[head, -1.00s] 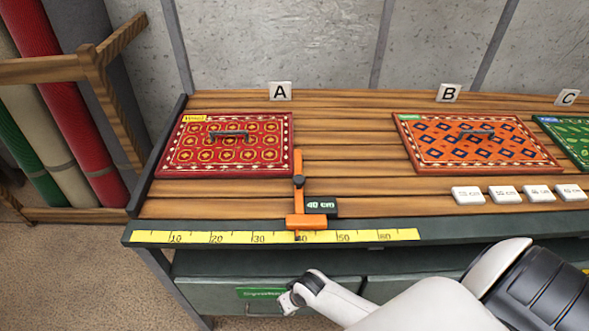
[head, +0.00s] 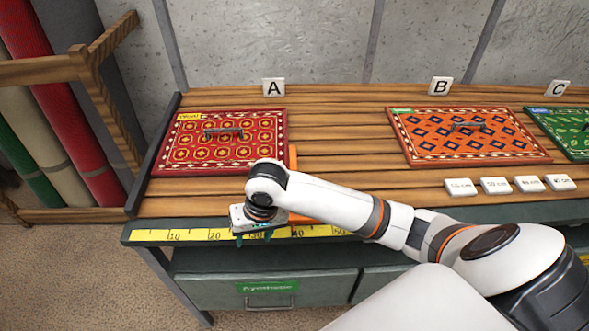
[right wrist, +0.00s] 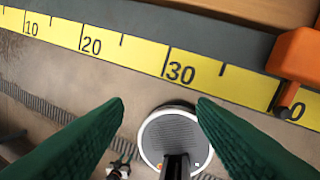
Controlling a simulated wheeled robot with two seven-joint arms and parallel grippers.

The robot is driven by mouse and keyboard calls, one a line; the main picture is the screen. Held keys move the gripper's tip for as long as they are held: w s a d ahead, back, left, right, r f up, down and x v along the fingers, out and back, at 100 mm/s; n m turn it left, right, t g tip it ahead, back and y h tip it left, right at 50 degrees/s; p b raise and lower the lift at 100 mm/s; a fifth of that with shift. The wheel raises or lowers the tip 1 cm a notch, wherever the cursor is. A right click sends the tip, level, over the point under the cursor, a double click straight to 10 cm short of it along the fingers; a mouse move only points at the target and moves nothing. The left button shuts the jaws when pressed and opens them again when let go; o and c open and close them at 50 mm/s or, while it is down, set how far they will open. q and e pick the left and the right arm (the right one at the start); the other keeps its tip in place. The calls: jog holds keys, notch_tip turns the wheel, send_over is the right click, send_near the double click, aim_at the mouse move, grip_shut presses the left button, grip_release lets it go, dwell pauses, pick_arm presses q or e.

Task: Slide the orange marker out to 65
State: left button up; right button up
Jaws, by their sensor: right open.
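The orange marker (head: 293,160) is mostly hidden behind my right arm in the head view. Its orange block (right wrist: 297,55) shows at the right edge of the right wrist view, just over the 40 mark. The yellow ruler (head: 150,235) runs along the bench's front edge and also shows in the right wrist view (right wrist: 130,48). My right gripper (head: 253,238) is open and empty, with dark green fingers pointing down by the ruler near 30. It is left of the marker and apart from it; its fingertips (right wrist: 160,105) show the floor between them. My left gripper is out of view.
Red rug panel A (head: 222,150) and orange rug panel B (head: 470,137) lie on the bench (head: 345,150). Several white tags (head: 495,185) sit at the right. A drawer (head: 230,288) is below. The ruler's right part is hidden under my arm.

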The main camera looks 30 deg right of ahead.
jog(key=w+d+r+m+g+h, duration=0.1)
jog(key=w+d+r+m, duration=0.5)
jog(key=d, duration=0.3)
jog(key=w+d+r+m+g+h, duration=0.1)
jog(key=w+d+r+m, duration=0.2)
jog(key=d+r+m, duration=0.4)
jog(key=shift+n, duration=0.3)
jog(key=f, duration=0.7)
jog(key=d+f+p, duration=0.1)
jog(key=f, duration=0.2)
jog(key=shift+w+f, duration=0.25)
jog(key=shift+f, duration=0.15)
grip_shut()
